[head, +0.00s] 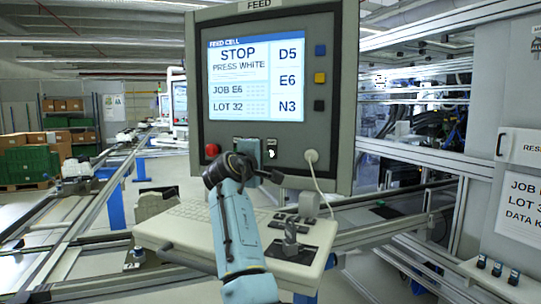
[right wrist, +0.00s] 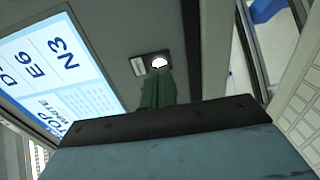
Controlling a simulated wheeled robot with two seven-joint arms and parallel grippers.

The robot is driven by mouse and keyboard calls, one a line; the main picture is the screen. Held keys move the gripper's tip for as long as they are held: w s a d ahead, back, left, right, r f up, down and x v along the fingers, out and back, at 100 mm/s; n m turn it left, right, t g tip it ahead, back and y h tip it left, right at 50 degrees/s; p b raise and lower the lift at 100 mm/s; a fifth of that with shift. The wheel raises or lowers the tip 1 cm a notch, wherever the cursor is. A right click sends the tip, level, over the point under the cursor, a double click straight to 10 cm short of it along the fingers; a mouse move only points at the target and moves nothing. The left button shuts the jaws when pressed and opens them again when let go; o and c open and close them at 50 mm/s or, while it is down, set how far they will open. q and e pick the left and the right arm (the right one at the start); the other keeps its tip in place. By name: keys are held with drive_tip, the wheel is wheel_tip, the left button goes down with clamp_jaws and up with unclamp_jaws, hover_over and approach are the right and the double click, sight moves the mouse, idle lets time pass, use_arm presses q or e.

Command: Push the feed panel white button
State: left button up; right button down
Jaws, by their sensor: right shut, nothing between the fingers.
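The feed panel (head: 230,25) stands upright ahead, and its screen (head: 237,90) reads STOP, PRESS WHITE. Its white button (head: 272,154) is low on the panel, right of centre; it also shows lit white in the right wrist view (right wrist: 159,62). My right gripper (head: 250,152) is up at the panel's lower edge, just left of the button. In the right wrist view its shut green fingers (right wrist: 157,88) point at the button, their tips overlapping its lower edge. I cannot tell whether they touch it. My left gripper is not in view.
A red button (head: 211,150) sits left on the panel; a white plug with a cable (head: 311,156) is at right. Blue, yellow and black squares (head: 320,78) line the screen's right side. A keyboard shelf (head: 170,232) juts out below. Metal rails stand at right.

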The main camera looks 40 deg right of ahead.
drive_tip(key=shift+p, duration=0.45)
drive_tip(key=shift+p+x, duration=0.5)
drive_tip(key=shift+x, duration=0.5)
idle(1.1)
drive_tip(key=v, duration=0.5)
drive_tip(key=shift+p, duration=0.3)
idle(0.3)
idle(0.5)
